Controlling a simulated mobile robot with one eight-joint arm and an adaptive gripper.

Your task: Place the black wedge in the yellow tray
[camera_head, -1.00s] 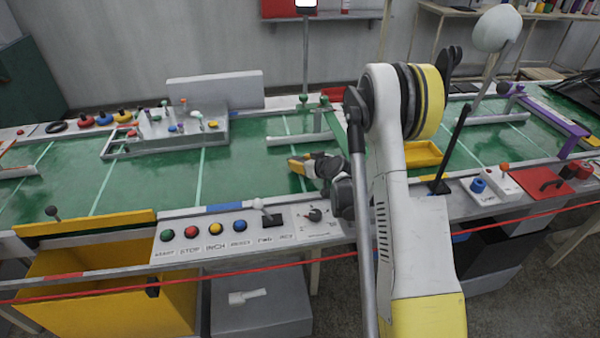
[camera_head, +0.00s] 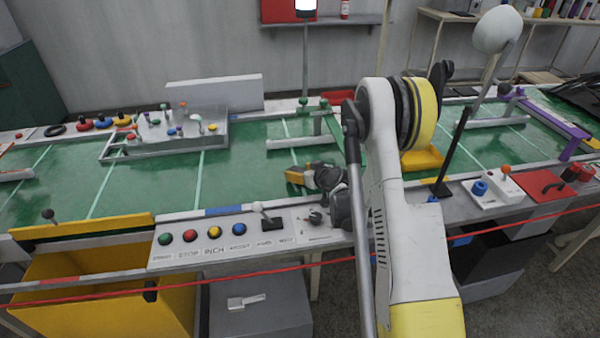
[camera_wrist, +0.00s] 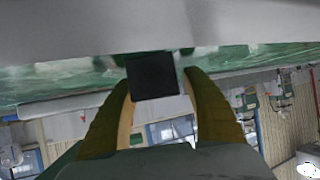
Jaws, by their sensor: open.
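My gripper (camera_head: 290,174) is low over the green belt, with its yellow fingers pointing left in the head view. In the wrist view my gripper (camera_wrist: 159,80) is open, one finger on each side of a dark, square-faced block, which looks like the black wedge (camera_wrist: 153,76). I cannot tell whether the fingers touch it. In the head view I cannot pick the wedge out at the gripper. The yellow tray (camera_head: 423,160) is on the green belt to the right of my gripper, partly hidden by my arm.
A control panel (camera_head: 250,236) with coloured buttons and a black switch base (camera_head: 272,223) lines the front edge. A grey fixture (camera_head: 180,141) with small knobs stands at the left. A dark post (camera_head: 453,150) rises right of the tray. A red rope (camera_head: 230,275) crosses the front.

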